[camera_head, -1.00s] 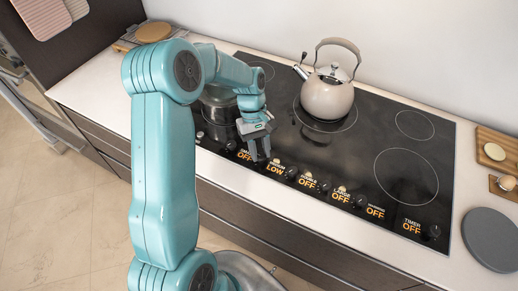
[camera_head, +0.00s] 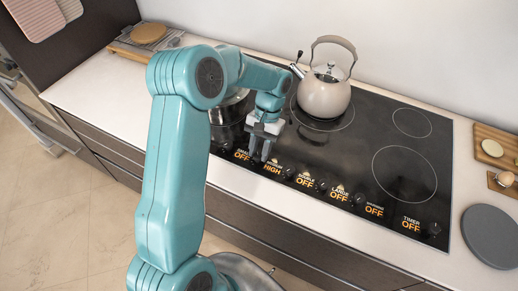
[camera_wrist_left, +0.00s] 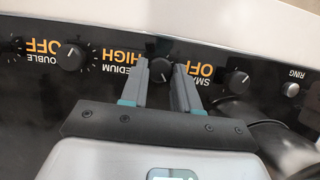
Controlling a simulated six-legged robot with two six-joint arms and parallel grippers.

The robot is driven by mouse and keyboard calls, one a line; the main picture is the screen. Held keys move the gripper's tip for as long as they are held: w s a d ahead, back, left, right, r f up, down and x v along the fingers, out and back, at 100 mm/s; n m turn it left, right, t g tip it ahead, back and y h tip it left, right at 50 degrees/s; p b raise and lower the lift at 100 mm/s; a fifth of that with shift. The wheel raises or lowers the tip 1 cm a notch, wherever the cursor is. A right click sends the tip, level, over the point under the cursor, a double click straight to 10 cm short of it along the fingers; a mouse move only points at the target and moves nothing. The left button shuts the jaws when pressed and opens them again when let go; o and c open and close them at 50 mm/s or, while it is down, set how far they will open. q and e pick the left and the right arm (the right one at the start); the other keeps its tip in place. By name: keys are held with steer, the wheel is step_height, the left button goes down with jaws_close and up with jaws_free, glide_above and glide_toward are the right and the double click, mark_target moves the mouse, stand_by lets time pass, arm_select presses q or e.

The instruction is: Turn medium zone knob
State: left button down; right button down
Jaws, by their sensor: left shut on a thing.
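The medium zone knob (camera_wrist_left: 160,70) is a small dark knob on the cooktop's front control strip, with a white mark. Its glowing label (camera_wrist_left: 127,59) reads HIGH, and the label also shows in the head view just right of my fingertips. My left gripper (camera_wrist_left: 161,66) is shut on this knob, one finger on each side of it. In the head view my left gripper (camera_head: 260,155) points down at the strip and hides the knob. My right gripper is not in view.
The small zone knob (camera_wrist_left: 237,78) and the double zone knob (camera_wrist_left: 72,58) stand on either side, both labelled OFF. A pot (camera_head: 228,120) stands behind my left arm. A beige kettle (camera_head: 324,96) stands at the back. The right burners (camera_head: 404,174) are empty.

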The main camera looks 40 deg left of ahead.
arm_select(q)
steer(key=shift+s+d+f+m, duration=0.1)
steer(key=shift+m, duration=0.4)
steer(key=c, duration=0.8)
jaws_free()
steer(key=v, duration=1.6)
steer(key=shift+w+d, duration=0.2)
steer(key=shift+w, duration=0.1)
